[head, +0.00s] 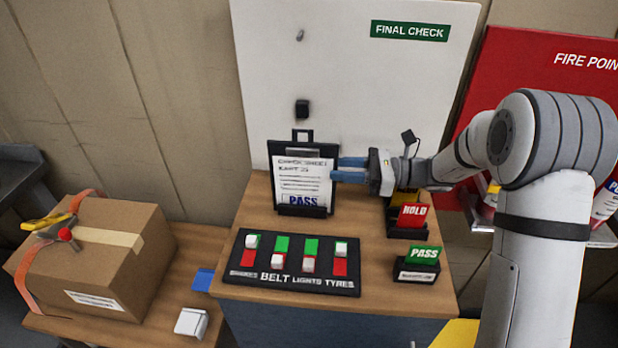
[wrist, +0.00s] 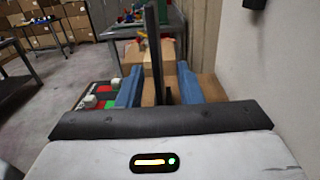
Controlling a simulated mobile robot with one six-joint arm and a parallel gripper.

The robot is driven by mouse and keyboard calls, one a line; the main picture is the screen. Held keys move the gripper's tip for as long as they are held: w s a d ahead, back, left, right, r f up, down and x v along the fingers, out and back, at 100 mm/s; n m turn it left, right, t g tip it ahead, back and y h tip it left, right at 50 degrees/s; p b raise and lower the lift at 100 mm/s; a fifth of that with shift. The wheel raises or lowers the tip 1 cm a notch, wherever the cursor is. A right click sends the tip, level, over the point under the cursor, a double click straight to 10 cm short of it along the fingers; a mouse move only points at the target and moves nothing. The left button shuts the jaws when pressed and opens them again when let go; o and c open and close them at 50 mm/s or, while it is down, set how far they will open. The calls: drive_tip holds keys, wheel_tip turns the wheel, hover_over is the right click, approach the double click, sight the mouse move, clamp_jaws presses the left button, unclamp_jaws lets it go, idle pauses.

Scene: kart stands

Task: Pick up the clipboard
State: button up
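The clipboard (head: 321,165) stands upright in a black stand (head: 302,211) on the wooden stand top. It is dark, with a white check sheet marked PASS. My gripper (head: 336,169) is at its right edge, its two blue fingers pointing left. In the wrist view the clipboard (wrist: 156,50) shows edge-on as a thin dark upright strip. It lies between the fingers of my gripper (wrist: 159,70), with a visible gap on each side. The gripper is open.
A switch board (head: 290,263) lies in front of the clipboard. Red HOLD (head: 411,216) and green PASS (head: 422,255) blocks stand to the right. A white FINAL CHECK panel (head: 350,60) rises behind. A cardboard box (head: 130,240) sits on a lower table at left.

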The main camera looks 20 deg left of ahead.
sight(314, 167)
drive_tip(key=p+x, duration=0.1)
drive_tip(key=x, duration=0.5)
drive_tip(key=shift+a, duration=0.2)
clamp_jaws()
